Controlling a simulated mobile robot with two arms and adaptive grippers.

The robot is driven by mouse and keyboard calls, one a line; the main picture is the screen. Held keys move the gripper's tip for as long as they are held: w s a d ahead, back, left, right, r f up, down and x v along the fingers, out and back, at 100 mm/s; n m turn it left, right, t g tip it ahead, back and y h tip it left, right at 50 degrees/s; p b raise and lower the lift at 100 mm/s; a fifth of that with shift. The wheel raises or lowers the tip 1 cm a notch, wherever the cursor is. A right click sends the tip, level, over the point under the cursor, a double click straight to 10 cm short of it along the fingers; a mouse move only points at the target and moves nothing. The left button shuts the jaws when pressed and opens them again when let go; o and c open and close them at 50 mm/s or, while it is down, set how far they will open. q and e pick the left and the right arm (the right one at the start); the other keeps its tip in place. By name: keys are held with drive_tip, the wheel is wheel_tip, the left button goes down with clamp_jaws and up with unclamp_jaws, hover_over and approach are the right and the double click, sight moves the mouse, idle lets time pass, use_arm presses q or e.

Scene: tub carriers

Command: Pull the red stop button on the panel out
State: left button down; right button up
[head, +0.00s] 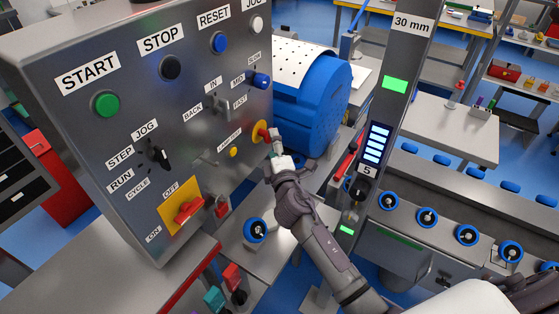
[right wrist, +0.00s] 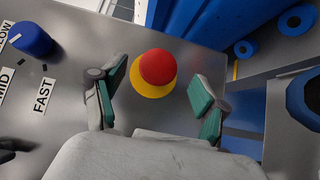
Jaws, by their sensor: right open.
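The red stop button (head: 263,129) sits on a yellow round base at the right edge of the grey control panel (head: 190,110). In the right wrist view the red button (right wrist: 158,66) and its yellow base (right wrist: 152,88) show clearly. My right gripper (head: 275,141) is at the button in the head view. In the right wrist view the gripper (right wrist: 157,88) is open, with one green-padded finger on each side of the button. Gaps show between the fingers and the button. My left gripper is not in view.
A blue selector knob (right wrist: 31,38) is left of the button. A large blue drum (head: 318,110) stands behind the panel's right edge. A grey post (head: 385,110) with a green screen stands further right. A yellow plate with a red switch (head: 186,210) is lower on the panel.

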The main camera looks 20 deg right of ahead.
drive_tip(key=s+a, duration=0.1)
drive_tip(key=s, duration=0.8)
drive_tip(key=shift+s, duration=0.15)
